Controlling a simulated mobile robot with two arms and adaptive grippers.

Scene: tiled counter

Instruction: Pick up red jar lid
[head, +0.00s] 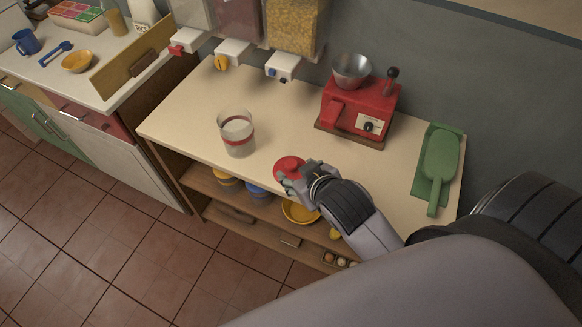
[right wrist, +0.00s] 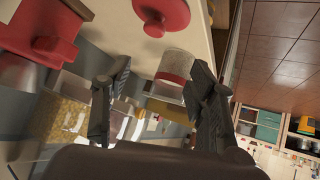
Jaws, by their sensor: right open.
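The red jar lid (head: 289,164) is near the counter's front edge, partly hidden by my right gripper (head: 286,181) in the head view. In the right wrist view the lid (right wrist: 162,12) is cut off by the top edge, with its round knob showing. There my right gripper (right wrist: 160,74) is open, its two fingers apart. The lid is outside the space between the fingers, and nothing is seen held. Whether a finger touches it, I cannot tell. My left gripper is not in view.
A glass jar (head: 238,135) with a red band stands left of the lid. A red grinder (head: 358,108) with a metal bowl is behind, and a green scoop (head: 440,155) lies at the right. Dispensers (head: 296,28) hang above the back. The counter (head: 185,112) is clear at its left.

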